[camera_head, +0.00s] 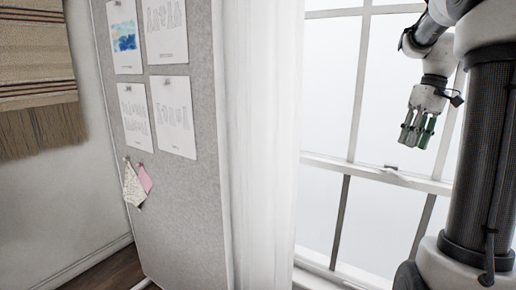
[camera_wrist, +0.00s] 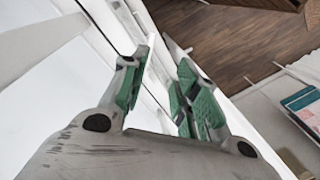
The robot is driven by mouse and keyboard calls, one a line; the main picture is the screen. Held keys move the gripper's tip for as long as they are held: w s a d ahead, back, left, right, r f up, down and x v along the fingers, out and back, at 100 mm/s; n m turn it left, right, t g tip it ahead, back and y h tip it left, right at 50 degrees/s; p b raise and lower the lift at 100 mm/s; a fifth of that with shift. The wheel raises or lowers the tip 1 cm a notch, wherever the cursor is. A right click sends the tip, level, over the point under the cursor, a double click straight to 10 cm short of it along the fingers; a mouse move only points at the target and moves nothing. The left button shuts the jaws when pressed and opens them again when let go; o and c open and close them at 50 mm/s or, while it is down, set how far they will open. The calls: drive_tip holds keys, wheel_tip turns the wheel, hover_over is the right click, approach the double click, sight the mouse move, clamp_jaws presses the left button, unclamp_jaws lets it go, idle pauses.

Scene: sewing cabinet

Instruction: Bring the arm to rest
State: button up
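My gripper (camera_head: 419,128) hangs with its fingers down at the upper right of the head view, in front of the bright window. My arm comes in from the top right corner above it. In the wrist view, the gripper's two green-padded fingers (camera_wrist: 158,88) stand apart with a clear gap between them. Nothing is held between the pads.
A tall window (camera_head: 350,120) with white bars fills the right of the head view. A white curtain (camera_head: 265,140) hangs beside a grey pinboard (camera_head: 195,215) with pinned papers. A woven hanging (camera_head: 38,60) is at far left. The wrist view shows bare wooden floor (camera_wrist: 230,40).

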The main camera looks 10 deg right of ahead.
drive_tip(key=s+a+f+t+h, duration=0.1)
drive_tip(key=s+a+f+t, duration=0.1)
drive_tip(key=s+a, duration=0.6)
drive_tip(key=s+a+f+t+h, duration=0.1)
drive_tip(key=s+a+f+t, duration=0.1)
drive_tip(key=s+a, duration=0.7)
drive_tip(key=shift+f+m+t, duration=0.3)
drive_tip(key=shift+f, duration=0.35)
drive_tip(key=shift+o, duration=0.2)
drive_tip(key=shift+s, duration=0.1)
